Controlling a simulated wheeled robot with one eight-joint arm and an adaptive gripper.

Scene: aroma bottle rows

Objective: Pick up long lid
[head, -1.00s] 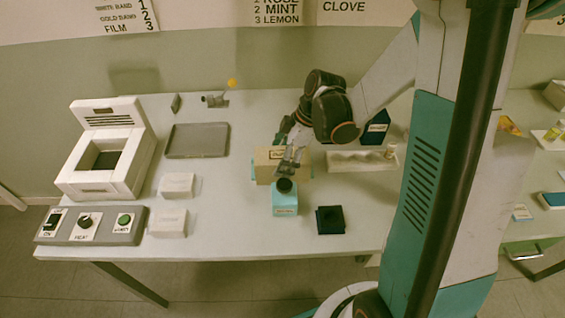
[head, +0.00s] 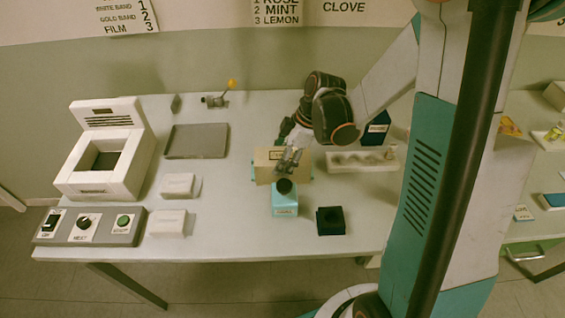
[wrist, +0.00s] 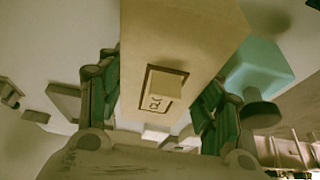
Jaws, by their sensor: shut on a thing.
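The long lid appears to be the tan block with a small framed label (head: 265,171), near the middle of the table in the head view. In the wrist view the tan lid (wrist: 185,40) fills the upper middle, its label plate facing the camera. My gripper (head: 288,161) is over the lid, its fingers on both sides of it. The wrist view shows the green fingers (wrist: 160,105) closed around the lid. The fingertips' contact is partly hidden. I cannot tell whether the lid is clear of what is under it.
A teal bottle with a dark round top (head: 285,205) stands just in front of the lid. A dark square holder (head: 331,228) is to its right. A pale tray with hollows (head: 345,167) and a dark blue box (head: 376,131) are right of the lid.

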